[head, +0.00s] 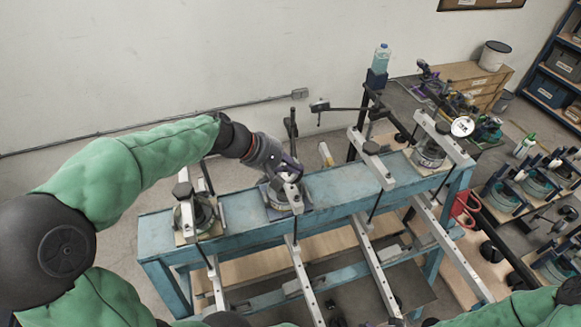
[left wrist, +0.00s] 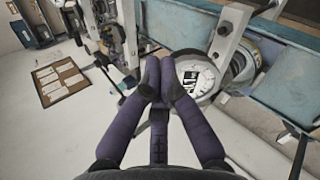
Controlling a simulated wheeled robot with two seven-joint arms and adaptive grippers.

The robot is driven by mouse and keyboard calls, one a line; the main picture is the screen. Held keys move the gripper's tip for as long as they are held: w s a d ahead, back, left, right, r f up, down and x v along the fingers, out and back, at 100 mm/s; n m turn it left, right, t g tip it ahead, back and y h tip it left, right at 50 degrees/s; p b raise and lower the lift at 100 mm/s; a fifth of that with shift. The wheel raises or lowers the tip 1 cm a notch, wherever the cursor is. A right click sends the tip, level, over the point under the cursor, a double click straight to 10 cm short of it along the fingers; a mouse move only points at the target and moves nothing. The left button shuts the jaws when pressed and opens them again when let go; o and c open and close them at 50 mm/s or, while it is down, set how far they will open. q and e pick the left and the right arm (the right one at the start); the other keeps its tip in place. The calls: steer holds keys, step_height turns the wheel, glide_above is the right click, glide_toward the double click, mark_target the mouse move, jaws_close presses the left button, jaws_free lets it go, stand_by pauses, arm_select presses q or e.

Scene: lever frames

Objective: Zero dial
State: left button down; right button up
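A white round dial with a black-and-white patch (left wrist: 195,78) shows in the left wrist view, on a pale lever frame above a ringed base. My left gripper (left wrist: 161,80) has its two purple fingers drawn together, with dark tips at the dial's left edge. I cannot tell whether they touch it. In the head view my left gripper (head: 289,177) is over the middle lever frame (head: 297,200) on the blue bench and hides most of its top. My right gripper is not in view.
The blue bench (head: 336,186) carries a left lever frame (head: 192,212) too, with long arms and rods hanging in front. A bottle (head: 381,58) stands on a post behind. A side table with several round devices (head: 503,190) is at right.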

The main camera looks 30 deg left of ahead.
arm_select(q)
steer(key=shift+d+f, duration=0.1)
steer(key=shift+d, duration=0.15)
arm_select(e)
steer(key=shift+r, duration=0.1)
arm_select(q)
steer(key=shift+w+d, duration=0.1)
steer(key=shift+w, duration=0.05)
steer(key=shift+w+d+p, duration=0.15)
steer(key=shift+w+p, duration=0.15)
steer(key=shift+w, duration=0.05)
steer(key=shift+w+d+r, duration=0.1)
steer(key=shift+w+r, duration=0.05)
steer(key=shift+r, duration=0.1)
steer(key=p+v, duration=0.1)
steer(key=v, duration=0.5)
steer(key=shift+s, duration=0.3)
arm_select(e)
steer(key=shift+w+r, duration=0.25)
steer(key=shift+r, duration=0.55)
arm_select(q)
steer(key=shift+w+f, duration=0.1)
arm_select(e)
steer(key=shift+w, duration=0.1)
